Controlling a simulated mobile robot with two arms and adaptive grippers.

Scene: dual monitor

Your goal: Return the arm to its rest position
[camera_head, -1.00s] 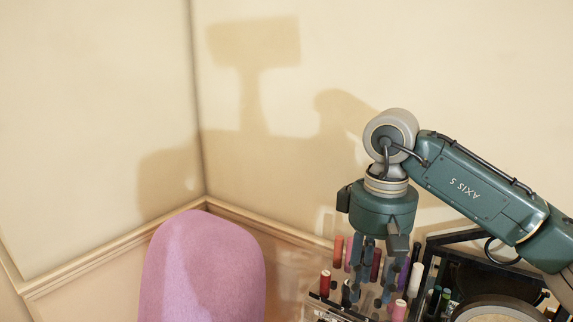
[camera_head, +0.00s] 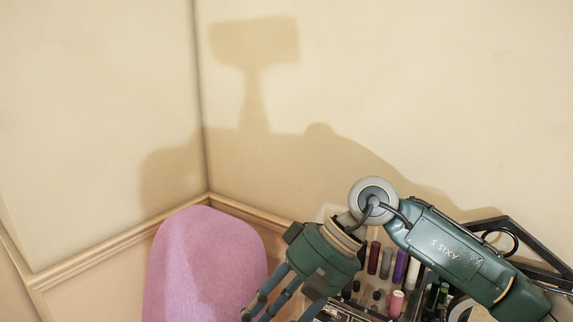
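My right arm (camera_head: 450,255), green with a grey joint, comes in from the right. Its gripper (camera_head: 277,309) tilts down and to the left at the bottom middle of the head view, over the right edge of the pink chair back. The fingertips run to the bottom edge of the picture, so how far they are apart is unclear. No object shows between the fingers. My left gripper is not in view.
A pink chair back (camera_head: 205,265) stands at the lower left. Behind my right arm, a clear organizer holds several lipsticks, one of them pink (camera_head: 396,303). A black angular frame (camera_head: 535,262) lies at the right. Cream walls meet in a corner behind.

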